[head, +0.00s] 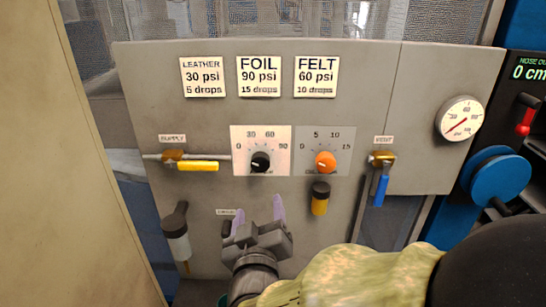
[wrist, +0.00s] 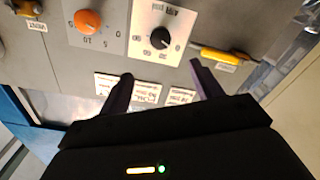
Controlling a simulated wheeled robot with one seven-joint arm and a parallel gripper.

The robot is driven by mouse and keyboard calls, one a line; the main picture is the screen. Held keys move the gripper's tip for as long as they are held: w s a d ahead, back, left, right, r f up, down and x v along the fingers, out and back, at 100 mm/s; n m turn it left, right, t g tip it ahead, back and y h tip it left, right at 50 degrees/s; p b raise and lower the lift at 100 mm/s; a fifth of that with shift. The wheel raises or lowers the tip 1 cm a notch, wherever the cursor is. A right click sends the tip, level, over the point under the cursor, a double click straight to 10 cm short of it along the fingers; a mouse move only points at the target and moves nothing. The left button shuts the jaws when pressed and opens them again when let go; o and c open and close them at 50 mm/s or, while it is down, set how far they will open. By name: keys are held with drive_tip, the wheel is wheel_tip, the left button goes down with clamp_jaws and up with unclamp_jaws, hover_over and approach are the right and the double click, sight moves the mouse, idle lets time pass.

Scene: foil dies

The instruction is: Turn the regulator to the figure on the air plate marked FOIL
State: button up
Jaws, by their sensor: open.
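The FOIL plate (head: 259,77) is the middle of three white plates and reads 90 psi, 15 drops. Below it, the black regulator knob (head: 260,162) sits on a white dial plate (head: 240,138) marked 0, 30, 60, 90. Its pointer is too small to read. My gripper (head: 259,207) is open and empty, below the knob in the head view, with fingers pointing up toward the panel. In the upside-down wrist view, the knob (wrist: 160,38) lies beyond the gap between my open fingers (wrist: 161,71), apart from them.
An orange knob (head: 325,162), marked 0 to 15, is right of the regulator. A yellow supply handle (head: 198,166) is left; a blue vent handle (head: 381,190) is right. A round gauge (head: 460,120) has its red needle at lower left. An amber-bottomed cup (head: 319,204) hangs below the orange knob.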

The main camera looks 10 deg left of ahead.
sight(260, 166)
drive_tip(key=p+x, duration=0.6)
drive_tip(key=x, duration=1)
drive_tip(key=shift+w+a+r, duration=0.1)
drive_tip(key=shift+w, duration=0.15)
drive_tip(key=shift+w+a, duration=0.15)
drive_tip(key=shift+w, duration=0.3)
drive_tip(key=c, duration=1)
